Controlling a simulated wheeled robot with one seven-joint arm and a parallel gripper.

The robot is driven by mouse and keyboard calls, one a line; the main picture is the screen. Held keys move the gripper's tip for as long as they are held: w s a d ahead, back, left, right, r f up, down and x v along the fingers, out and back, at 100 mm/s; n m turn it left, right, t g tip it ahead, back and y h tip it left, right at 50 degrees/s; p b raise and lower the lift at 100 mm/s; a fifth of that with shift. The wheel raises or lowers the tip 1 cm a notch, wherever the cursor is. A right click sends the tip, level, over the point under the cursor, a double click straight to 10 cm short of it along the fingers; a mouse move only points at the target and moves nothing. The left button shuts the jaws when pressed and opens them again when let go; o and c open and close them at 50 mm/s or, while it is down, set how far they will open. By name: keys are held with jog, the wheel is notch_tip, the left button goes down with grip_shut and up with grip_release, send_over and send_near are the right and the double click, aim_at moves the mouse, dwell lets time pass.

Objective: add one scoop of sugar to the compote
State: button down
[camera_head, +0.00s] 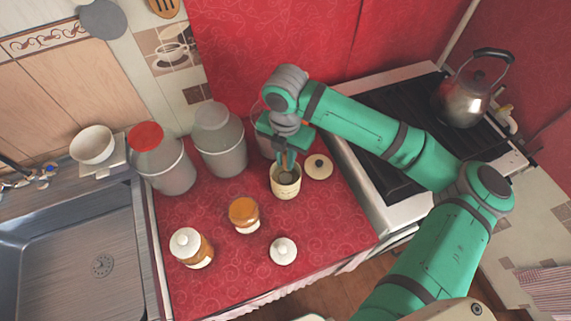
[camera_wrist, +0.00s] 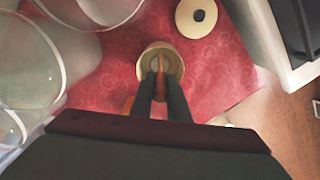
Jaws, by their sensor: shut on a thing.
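My gripper (camera_head: 287,161) points down over an open cream canister (camera_head: 286,188), its fingertips at the mouth. In the wrist view the fingers (camera_wrist: 160,84) are shut on a thin orange-brown handle (camera_wrist: 159,72), which looks like a scoop's; its lower end is inside the canister (camera_wrist: 174,55) and hard to make out. Whether the canister holds sugar I cannot tell. A cream lid with a dark knob (camera_head: 318,167) lies on the counter to its right. Two large glass jars, one red-lidded (camera_head: 163,165) and one grey-lidded (camera_head: 219,145), stand at left; neither is clearly the compote.
An orange-lidded jar (camera_head: 244,214), a white-lidded jar (camera_head: 191,248) and a small white-topped item (camera_head: 283,250) stand on the red oilcloth (camera_head: 225,275). The sink (camera_head: 75,250) is left. The stove (camera_head: 395,105) with a kettle (camera_head: 465,98) is right.

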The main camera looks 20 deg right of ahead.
jog(key=shift+r, duration=4.8)
